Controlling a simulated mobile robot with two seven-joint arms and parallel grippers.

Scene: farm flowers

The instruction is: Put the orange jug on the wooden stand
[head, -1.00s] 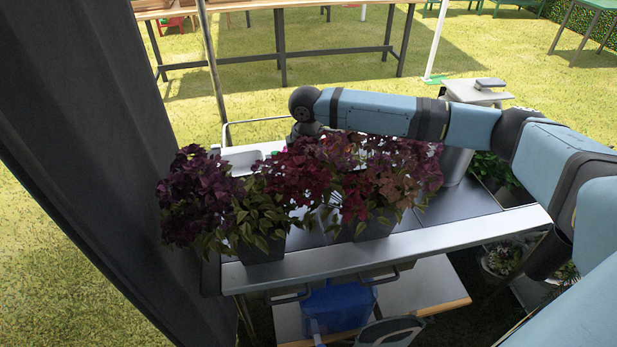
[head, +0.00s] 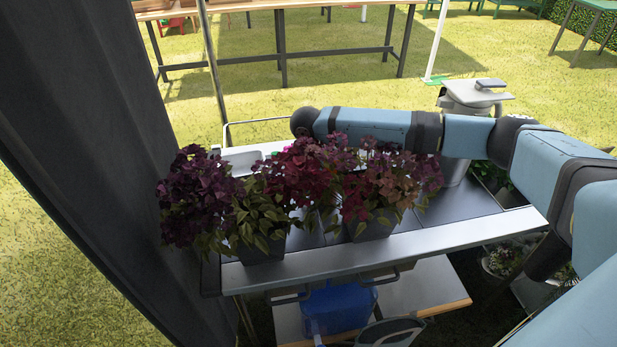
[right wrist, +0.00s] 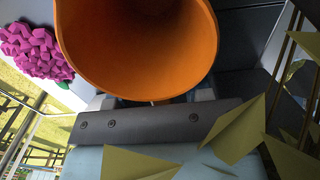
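The orange jug (right wrist: 137,75) fills the upper middle of the right wrist view, with its wide round mouth facing the camera. My right gripper (right wrist: 152,100) is right at it; parts of its fingers show at either side below the rim. The jug hides the fingertips, so I cannot tell whether they press on it. In the head view my right arm reaches across behind the flowers, which hide the gripper and the jug. I cannot make out the wooden stand. My left gripper is not in view.
Dark red and purple potted flowers (head: 300,175) stand along the front of the metal-edged table (head: 390,238). A grey metal can (head: 455,165) stands at its right end. A white tray (head: 240,160) lies at the back left. A blue container (head: 340,308) is below.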

